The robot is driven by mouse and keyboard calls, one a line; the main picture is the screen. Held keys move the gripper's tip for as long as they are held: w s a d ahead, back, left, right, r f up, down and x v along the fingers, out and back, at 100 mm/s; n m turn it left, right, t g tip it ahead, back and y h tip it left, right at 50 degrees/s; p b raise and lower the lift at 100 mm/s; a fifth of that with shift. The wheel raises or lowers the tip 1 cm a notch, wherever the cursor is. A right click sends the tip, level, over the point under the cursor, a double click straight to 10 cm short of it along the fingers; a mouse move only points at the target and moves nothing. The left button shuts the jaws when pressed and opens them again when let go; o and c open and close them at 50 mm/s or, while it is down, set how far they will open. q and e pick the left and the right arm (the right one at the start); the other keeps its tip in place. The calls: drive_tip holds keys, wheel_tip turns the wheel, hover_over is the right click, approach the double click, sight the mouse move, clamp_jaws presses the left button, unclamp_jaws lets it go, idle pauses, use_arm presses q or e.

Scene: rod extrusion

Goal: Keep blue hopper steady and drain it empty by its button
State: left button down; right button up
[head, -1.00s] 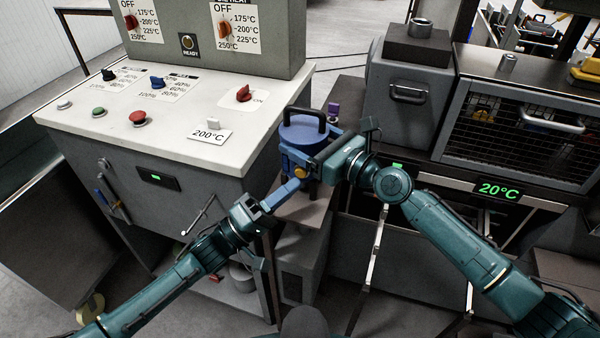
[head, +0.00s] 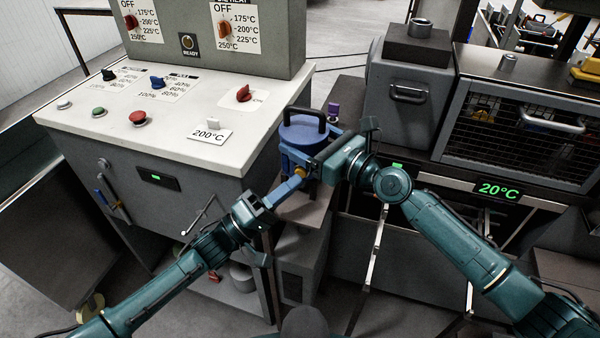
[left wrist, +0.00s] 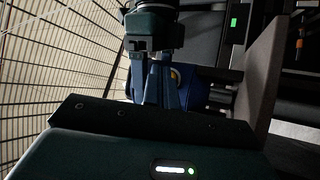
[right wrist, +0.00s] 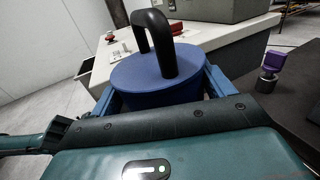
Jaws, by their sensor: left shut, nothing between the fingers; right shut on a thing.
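The blue hopper (head: 298,134) with a black loop handle stands upright beside the white-topped control cabinet. My right gripper (head: 322,154) is shut on the hopper's body, and its blue fingers clasp both sides of the hopper (right wrist: 150,85) in the right wrist view. A yellow button (head: 299,171) sits low on the hopper's near side. My left gripper (head: 300,176) is shut and empty, with its fingertips at the button, partly covering it. In the left wrist view the closed fingers (left wrist: 160,88) point at the dark blue hopper (left wrist: 194,92). I cannot tell whether the button is pressed in.
The control cabinet (head: 230,150) with knobs and a 200°C sign stands left of the hopper. A purple-topped part (head: 333,110) is just behind it. A grey box (head: 405,95) and a mesh-fronted machine (head: 520,125) reading 20°C are to the right.

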use_arm(q)
drive_tip(key=shift+w+d, duration=0.15)
drive_tip(key=shift+w, duration=0.45)
idle(0.4)
use_arm(e)
drive_tip(key=shift+s+a, duration=0.1)
drive_tip(key=shift+a, duration=0.05)
idle(1.8)
use_arm(q)
drive_tip(key=shift+s+a, duration=0.15)
drive_tip(key=shift+s, duration=0.4)
drive_tip(key=shift+s+a, duration=0.15)
drive_tip(key=shift+s, duration=0.35)
use_arm(e)
drive_tip(key=shift+d, duration=0.2)
use_arm(q)
drive_tip(key=s, duration=0.1)
drive_tip(key=s+a, duration=0.1)
drive_tip(key=s, duration=0.2)
drive_tip(key=shift+s+a, duration=0.3)
drive_tip(key=shift+s, duration=0.05)
use_arm(e)
drive_tip(key=o, duration=1.6)
drive_tip(key=shift+c, duration=0.2)
